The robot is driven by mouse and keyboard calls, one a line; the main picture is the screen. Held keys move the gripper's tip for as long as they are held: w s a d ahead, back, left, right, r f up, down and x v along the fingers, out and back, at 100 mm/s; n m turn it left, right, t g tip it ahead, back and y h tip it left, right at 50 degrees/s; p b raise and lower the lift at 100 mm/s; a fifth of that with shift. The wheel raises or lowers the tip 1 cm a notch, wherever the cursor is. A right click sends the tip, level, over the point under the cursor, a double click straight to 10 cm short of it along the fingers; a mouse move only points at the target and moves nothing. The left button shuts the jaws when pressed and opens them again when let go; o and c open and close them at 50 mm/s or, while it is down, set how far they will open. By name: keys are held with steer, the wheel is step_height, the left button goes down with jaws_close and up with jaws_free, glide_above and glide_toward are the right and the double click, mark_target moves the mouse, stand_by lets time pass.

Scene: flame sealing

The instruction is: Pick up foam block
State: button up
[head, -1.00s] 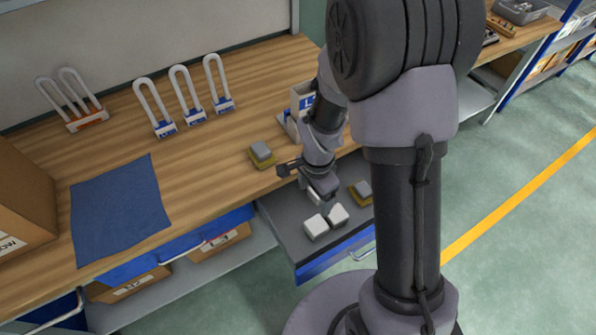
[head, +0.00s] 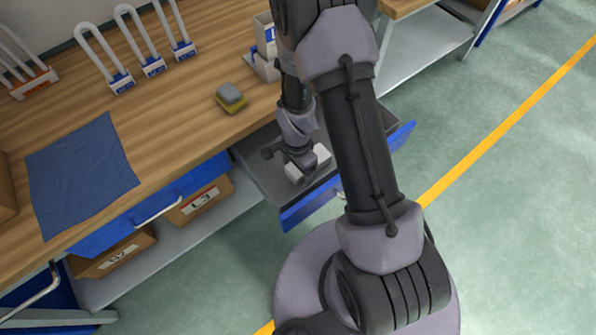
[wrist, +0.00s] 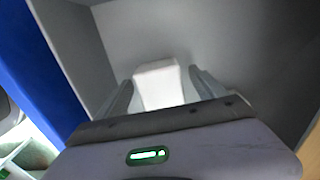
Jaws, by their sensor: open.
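In the wrist view my gripper (wrist: 160,79) is open, with one finger on each side of a white block (wrist: 158,88). The near end of that block is hidden by the gripper body. I cannot tell whether the fingers touch it.
The drawer's side walls stand close around my gripper. On the wooden bench are a yellow-and-grey sponge (head: 231,97), a blue cloth (head: 80,170) and several white U-shaped locks (head: 138,50). Cardboard boxes (head: 200,200) sit on the shelf below.

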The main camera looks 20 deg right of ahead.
steer(key=c, duration=1.4)
